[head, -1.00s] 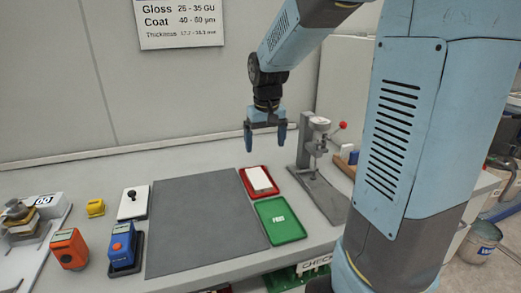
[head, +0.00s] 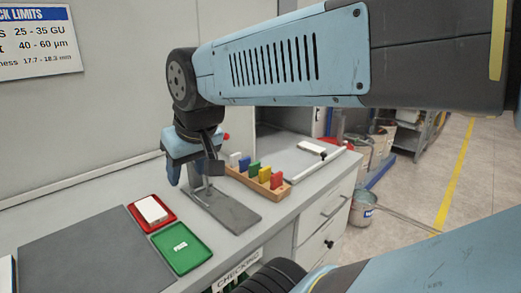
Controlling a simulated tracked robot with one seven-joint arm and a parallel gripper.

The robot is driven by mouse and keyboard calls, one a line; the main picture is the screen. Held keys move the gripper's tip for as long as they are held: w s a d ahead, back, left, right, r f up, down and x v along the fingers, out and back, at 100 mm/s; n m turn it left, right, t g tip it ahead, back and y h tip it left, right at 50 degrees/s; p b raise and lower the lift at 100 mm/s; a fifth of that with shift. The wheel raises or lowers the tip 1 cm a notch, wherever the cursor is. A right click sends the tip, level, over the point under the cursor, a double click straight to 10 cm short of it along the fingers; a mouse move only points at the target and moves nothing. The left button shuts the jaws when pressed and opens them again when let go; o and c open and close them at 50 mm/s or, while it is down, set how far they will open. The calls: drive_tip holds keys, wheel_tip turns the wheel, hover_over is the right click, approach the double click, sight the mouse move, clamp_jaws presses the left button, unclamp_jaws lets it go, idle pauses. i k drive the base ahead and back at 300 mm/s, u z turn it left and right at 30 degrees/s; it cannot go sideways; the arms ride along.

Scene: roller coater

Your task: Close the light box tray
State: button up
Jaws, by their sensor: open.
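A pale tray (head: 287,157) lies pulled out in front of a grey booth (head: 229,105), which looks like the light box, right of centre. A pale bar with a dark knob (head: 323,154) runs along the tray's front edge. A white panel (head: 311,147) lies on the tray. My gripper (head: 193,170) is open and empty, pointing down above the grey stand, well left of the tray. My arm hides the upper part of the booth.
A wooden rack (head: 258,184) with several coloured blocks stands between the gripper and tray. A grey stand (head: 228,208), a red tray (head: 165,222) and a green tray (head: 194,263) are nearby. Drawers (head: 320,220) are below the counter; a bucket (head: 362,207) stands on the floor.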

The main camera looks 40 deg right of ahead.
sight(278, 151)
drive_tip(key=z, duration=1.5)
drive_tip(key=k, duration=0.85)
drive_tip(key=z, duration=0.05)
drive_tip(key=i, duration=0.85)
drive_tip(key=u, duration=0.1)
